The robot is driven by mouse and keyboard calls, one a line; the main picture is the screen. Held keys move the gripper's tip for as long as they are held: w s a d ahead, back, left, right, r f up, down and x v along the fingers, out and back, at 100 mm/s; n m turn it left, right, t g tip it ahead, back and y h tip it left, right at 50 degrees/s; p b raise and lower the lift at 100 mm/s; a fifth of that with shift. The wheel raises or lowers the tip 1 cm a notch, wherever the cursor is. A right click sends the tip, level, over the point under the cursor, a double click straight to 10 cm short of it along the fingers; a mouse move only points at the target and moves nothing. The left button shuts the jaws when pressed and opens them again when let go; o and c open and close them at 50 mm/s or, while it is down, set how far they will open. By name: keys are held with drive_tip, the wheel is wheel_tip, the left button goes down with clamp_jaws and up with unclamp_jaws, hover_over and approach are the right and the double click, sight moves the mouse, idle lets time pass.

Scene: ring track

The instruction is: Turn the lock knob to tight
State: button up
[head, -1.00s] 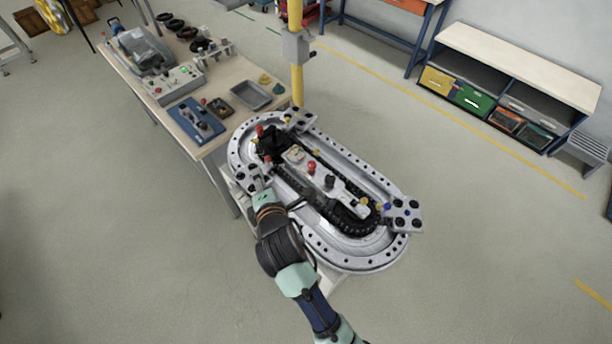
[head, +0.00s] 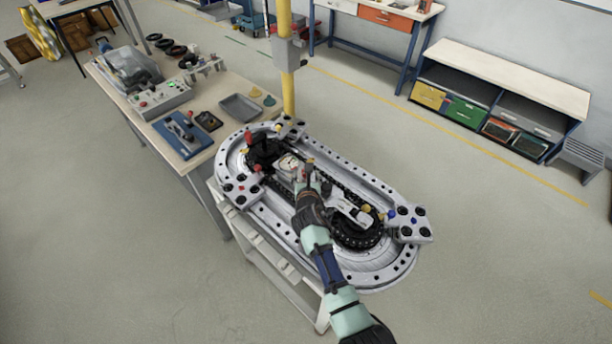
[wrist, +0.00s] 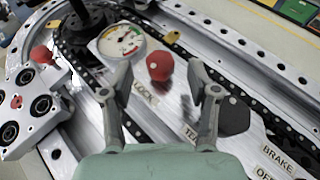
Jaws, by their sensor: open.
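A round red knob (wrist: 159,67) with a pale dot stands on the grey panel in the wrist view, beside a label that reads LOCK. My gripper (wrist: 160,82) is open, with one finger on each side of the red knob in this view. I see no clear contact, and I cannot tell how far the fingertips are above the panel. A dark knob (wrist: 235,115) sits just right of the right finger, by a partly hidden label starting TE.
A dial gauge (wrist: 121,41) with coloured bands is at the knob's upper left. A BRAKE label (wrist: 277,158) is at the lower right. The chain and the metal ring track (head: 385,272) surround the panel. A workbench (head: 140,115) with tools stands at the left.

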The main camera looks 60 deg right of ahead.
drive_tip(key=b+x, duration=0.1)
drive_tip(key=x, duration=0.2)
drive_tip(key=shift+w+d+f, duration=0.1)
drive_tip(key=shift+d+f, duration=0.1)
drive_tip(key=shift+d, duration=0.1)
clamp_jaws()
